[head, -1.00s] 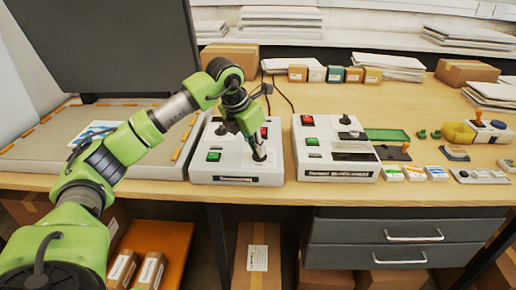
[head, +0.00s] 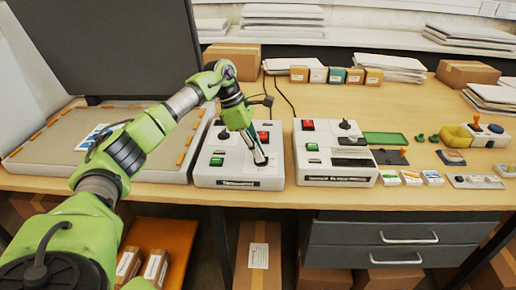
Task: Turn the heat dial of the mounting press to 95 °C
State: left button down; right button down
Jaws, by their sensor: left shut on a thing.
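The left control box (head: 215,173) stands beside the large open-lidded press (head: 90,145). It has a red button, a green button and a dark dial (head: 261,161) near its front right corner. My left gripper (head: 259,156) reaches down from above and is shut on this dial. The fingers cover most of the dial, so its pointer and scale cannot be read. The label on the box front is too small to read. My right gripper is out of view.
A second control box (head: 318,168) with its own dark knob stands close on the right. Cartons and small packets (head: 411,178) lie further right, with a green tray (head: 385,138). Small boxes (head: 335,75) stand behind. Bare table lies behind the control boxes.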

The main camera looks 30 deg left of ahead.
pick_arm(q)
jog(key=shift+w+r+m+g+p, duration=0.15)
jog(key=shift+m+g+p, duration=0.2)
jog(key=shift+m, duration=0.8)
jog(key=shift+w+f+m+g+p, duration=0.1)
jog(key=shift+m+g, duration=0.35)
jog(key=shift+m, duration=0.7)
jog(key=c, duration=2.1)
grip_release()
jog(key=shift+c, duration=0.2)
jog(key=shift+a, duration=0.1)
jog(key=v, duration=1.2)
